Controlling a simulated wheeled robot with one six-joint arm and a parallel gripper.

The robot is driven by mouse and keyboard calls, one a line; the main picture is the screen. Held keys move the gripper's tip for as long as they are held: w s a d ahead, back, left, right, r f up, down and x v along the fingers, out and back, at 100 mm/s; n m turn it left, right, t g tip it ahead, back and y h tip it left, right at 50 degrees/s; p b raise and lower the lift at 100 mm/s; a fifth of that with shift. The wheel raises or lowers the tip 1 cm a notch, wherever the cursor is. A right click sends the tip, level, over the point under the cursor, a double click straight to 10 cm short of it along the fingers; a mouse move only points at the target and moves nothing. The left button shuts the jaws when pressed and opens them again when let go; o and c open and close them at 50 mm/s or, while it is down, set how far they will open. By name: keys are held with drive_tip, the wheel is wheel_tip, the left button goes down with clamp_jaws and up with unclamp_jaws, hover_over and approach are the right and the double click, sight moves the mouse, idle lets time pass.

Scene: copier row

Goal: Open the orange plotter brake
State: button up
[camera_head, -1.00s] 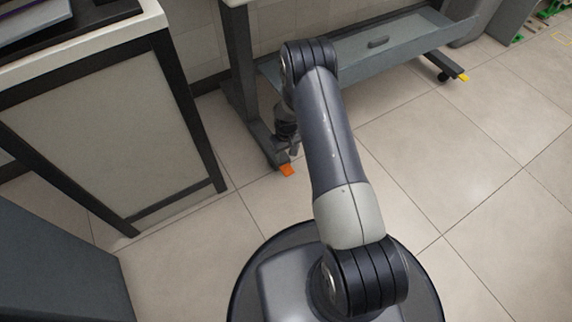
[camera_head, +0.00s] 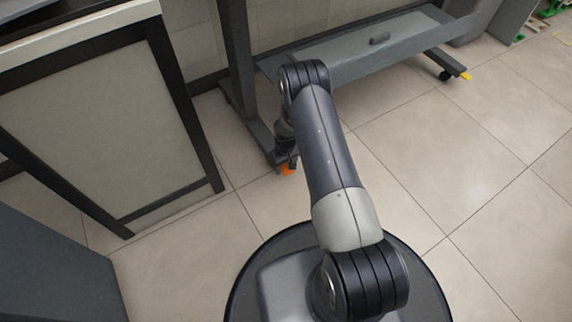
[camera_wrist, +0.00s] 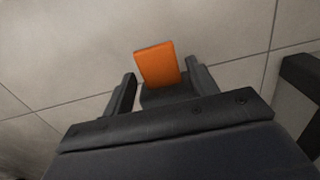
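The orange plotter brake (camera_head: 286,170) is a small flat tab at the near end of the plotter stand's left foot, low over the floor. In the wrist view the orange tab (camera_wrist: 157,64) shows between and slightly beyond the two fingertips. My gripper (camera_wrist: 160,72) is open, with one dark finger on each side of the tab and nothing held. In the head view my gripper (camera_head: 292,160) points down and hides part of the tab. I cannot tell whether the fingers touch it.
The plotter stand (camera_head: 345,48) has a grey shelf, and a yellow tab (camera_head: 465,75) on its right foot. A white-topped cabinet (camera_head: 110,120) stands at left and a dark box (camera_head: 55,265) at lower left. The tiled floor (camera_head: 500,190) at right is clear.

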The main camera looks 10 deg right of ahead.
sight(290, 173)
drive_tip(key=c, duration=0.8)
drive_tip(key=shift+s+f+t+y, duration=0.2)
drive_tip(key=shift+f+t+y, duration=0.1)
drive_tip(key=shift+t, duration=0.8)
drive_tip(key=o, duration=1)
drive_tip(key=shift+f, duration=0.1)
wheel_tip(290, 173, up, 11)
drive_tip(key=s+p, duration=0.2)
drive_tip(key=p, duration=0.2)
drive_tip(key=shift+s+d+f, duration=0.15)
drive_tip(key=shift+d+f, duration=0.05)
drive_tip(key=shift+d, duration=0.2)
